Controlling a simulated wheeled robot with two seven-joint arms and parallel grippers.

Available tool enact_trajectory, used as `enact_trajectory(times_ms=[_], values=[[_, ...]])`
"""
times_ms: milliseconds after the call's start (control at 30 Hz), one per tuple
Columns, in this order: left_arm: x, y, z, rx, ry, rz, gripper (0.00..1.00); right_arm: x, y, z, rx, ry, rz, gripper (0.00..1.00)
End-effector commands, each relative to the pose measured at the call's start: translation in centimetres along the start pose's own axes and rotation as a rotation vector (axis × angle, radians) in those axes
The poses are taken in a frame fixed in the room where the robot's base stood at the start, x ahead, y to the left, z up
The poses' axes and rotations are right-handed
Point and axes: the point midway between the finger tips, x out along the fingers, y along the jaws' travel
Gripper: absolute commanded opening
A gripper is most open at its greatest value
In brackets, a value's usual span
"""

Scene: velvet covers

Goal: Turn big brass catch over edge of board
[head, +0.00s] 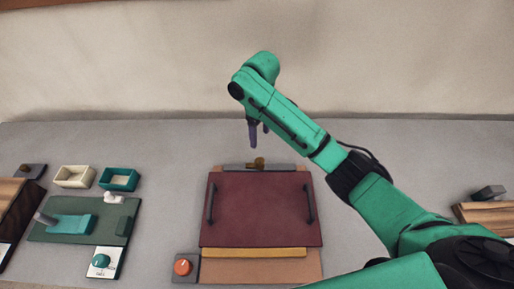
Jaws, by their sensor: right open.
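The big brass catch (257,162) sits on a grey block at the middle of the back edge of the dark red board (262,208). I cannot tell how far it reaches over the board's edge. The board lies flat, with a dark handle near its left side and another near its right. My right gripper (258,135) points down just above and behind the catch, apart from it as far as I can see. It is open and looks empty. My left gripper is not in view.
An orange knob (183,267) sits on a grey block at the board's front left. A green panel (85,220) with a teal part lies to the left, near cream (75,176) and teal (119,179) trays. Wooden pieces (483,214) lie far right. The table behind the board is clear.

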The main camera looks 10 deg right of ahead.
Motion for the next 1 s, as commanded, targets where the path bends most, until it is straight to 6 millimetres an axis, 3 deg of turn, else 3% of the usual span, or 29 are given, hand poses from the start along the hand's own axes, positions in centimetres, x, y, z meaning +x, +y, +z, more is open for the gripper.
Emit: enact_trajectory(times_ms=[267, 500, 633, 900, 1000], values=[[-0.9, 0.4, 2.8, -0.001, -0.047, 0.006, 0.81, 6.3, 0.0, 0.2, 0.003, -0.006, -0.002, 0.72], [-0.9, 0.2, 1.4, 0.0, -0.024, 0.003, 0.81, 12.2, 0.0, 0.1, 0.002, -0.003, -0.001, 0.72], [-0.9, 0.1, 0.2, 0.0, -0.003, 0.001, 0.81, 13.7, 0.0, 0.1, 0.002, -0.001, 0.0, 0.72], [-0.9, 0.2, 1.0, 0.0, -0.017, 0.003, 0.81, 14.0, 0.0, 0.1, 0.001, 0.001, 0.001, 0.72], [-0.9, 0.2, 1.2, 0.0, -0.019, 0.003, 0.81, 13.9, 0.0, 0.1, 0.001, 0.001, 0.001, 0.34]])
